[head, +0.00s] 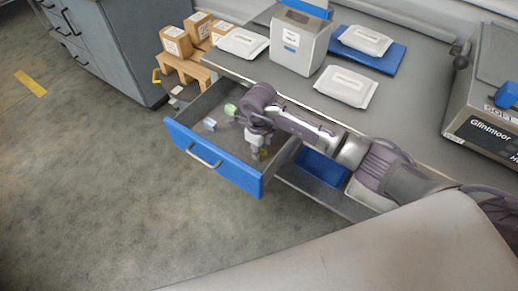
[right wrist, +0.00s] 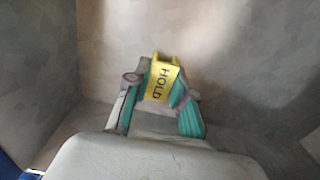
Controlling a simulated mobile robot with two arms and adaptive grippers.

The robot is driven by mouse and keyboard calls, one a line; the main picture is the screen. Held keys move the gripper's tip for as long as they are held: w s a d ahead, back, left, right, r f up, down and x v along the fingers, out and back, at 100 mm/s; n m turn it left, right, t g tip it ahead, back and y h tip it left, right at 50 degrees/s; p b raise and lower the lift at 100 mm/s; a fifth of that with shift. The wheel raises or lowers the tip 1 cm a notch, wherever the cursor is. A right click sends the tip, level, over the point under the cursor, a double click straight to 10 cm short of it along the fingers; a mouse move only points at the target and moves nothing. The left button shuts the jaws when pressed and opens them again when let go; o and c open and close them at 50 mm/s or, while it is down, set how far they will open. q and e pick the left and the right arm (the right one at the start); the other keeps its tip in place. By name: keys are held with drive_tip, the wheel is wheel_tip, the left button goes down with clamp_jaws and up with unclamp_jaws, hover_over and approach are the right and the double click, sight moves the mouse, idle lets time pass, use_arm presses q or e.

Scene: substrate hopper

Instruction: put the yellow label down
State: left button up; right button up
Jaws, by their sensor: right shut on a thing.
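The yellow label (right wrist: 160,72), printed "HOLD", is between the fingers of my right gripper (right wrist: 161,88) in the right wrist view. The fingers, with green-blue pads, are shut on it from both sides. In the head view my right gripper (head: 259,154) points down inside the open blue-fronted drawer (head: 213,157), near its right side. Only a small yellow patch of the label (head: 264,152) shows there. I cannot tell whether the label touches the drawer floor. My left gripper is not in view.
A small pale blue-white item (head: 209,124) lies in the drawer. The grey counter (head: 412,101) holds white packs (head: 346,86), a grey-white bin (head: 299,43) and a Glintmoor machine (head: 484,132). A wooden stand (head: 183,68) with cardboard boxes is behind the drawer. Open floor lies left.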

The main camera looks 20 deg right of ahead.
drive_tip(key=shift+f, duration=0.15)
drive_tip(key=o, duration=0.7)
drive_tip(key=shift+r, duration=0.4)
wheel_tip(320, 180, up, 12)
drive_tip(key=shift+f, duration=0.2)
